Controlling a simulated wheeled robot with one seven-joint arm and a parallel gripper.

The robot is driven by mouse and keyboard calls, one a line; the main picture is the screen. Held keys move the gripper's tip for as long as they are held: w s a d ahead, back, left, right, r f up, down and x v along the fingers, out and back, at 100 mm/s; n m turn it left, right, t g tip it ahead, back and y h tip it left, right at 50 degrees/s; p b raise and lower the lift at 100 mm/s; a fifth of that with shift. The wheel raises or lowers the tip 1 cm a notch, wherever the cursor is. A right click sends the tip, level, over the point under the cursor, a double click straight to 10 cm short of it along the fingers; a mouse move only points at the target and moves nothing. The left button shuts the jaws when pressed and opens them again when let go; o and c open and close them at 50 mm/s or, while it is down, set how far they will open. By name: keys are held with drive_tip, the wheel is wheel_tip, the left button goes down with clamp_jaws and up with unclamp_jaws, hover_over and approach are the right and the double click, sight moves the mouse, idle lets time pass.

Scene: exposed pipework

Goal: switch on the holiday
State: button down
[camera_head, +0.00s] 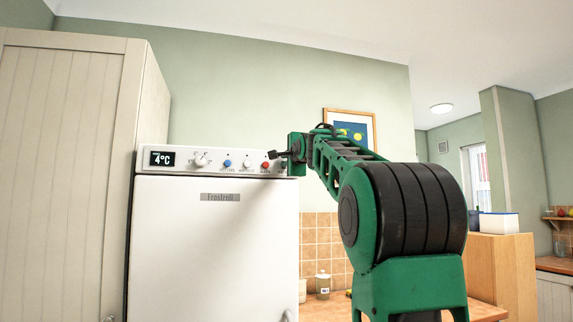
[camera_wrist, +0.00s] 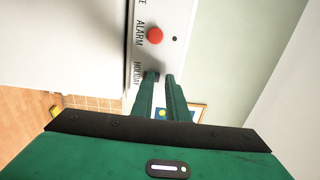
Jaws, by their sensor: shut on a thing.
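The white fridge (camera_head: 215,250) has a control panel (camera_head: 180,168) along its top front edge. My gripper (camera_head: 274,154) reaches it from the right, at the panel's right end. In the wrist view my two green fingers (camera_wrist: 161,76) are at the panel beside the printed word HOLIDAY (camera_wrist: 137,73). They are shut on the holiday control there, which they mostly hide. Its setting and any lamp by it cannot be made out. The red alarm button (camera_wrist: 155,35) is beside the fingers, with a small dark lamp (camera_wrist: 175,39) next to it.
The panel also has a 4°C display (camera_head: 161,158), a dial (camera_head: 200,159), a blue button (camera_head: 227,163) and a white button (camera_head: 247,164). A tall cupboard (camera_head: 70,170) stands left of the fridge. A framed picture (camera_head: 366,120) hangs on the wall behind my arm.

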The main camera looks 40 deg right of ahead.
drive_tip(key=shift+s+d+r, duration=0.15)
drive_tip(key=shift+d+r, duration=0.25)
drive_tip(key=shift+d, duration=0.15)
idle(0.9)
drive_tip(key=v, duration=1.4)
drive_tip(key=shift+a+r, duration=0.15)
drive_tip(key=shift+a, duration=0.3)
